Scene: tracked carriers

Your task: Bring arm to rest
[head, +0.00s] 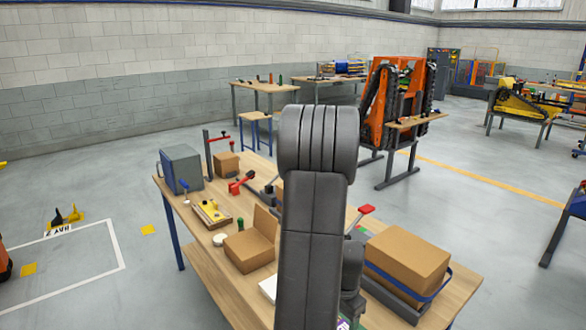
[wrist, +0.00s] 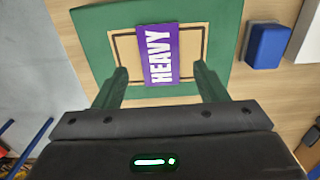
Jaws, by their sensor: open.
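My arm (head: 314,230) rises through the middle of the head view and hides part of the workbench. My gripper (wrist: 160,72) shows in the wrist view as two green fingers spread apart, with nothing held between them. Beyond the fingertips is a green mat (wrist: 222,30) with a tan, black-outlined rectangle. A purple label reading HEAVY (wrist: 160,54) lies on that rectangle, in line with the gap between the fingers. In the head view the gripper itself is hidden behind my arm.
The workbench (head: 235,290) holds a closed cardboard box (head: 405,262) right of my arm, an open box (head: 250,243) to its left, red-handled clamps (head: 240,182) and a grey case (head: 182,167). A blue block (wrist: 267,45) sits beside the mat. The floor to the left is mostly clear.

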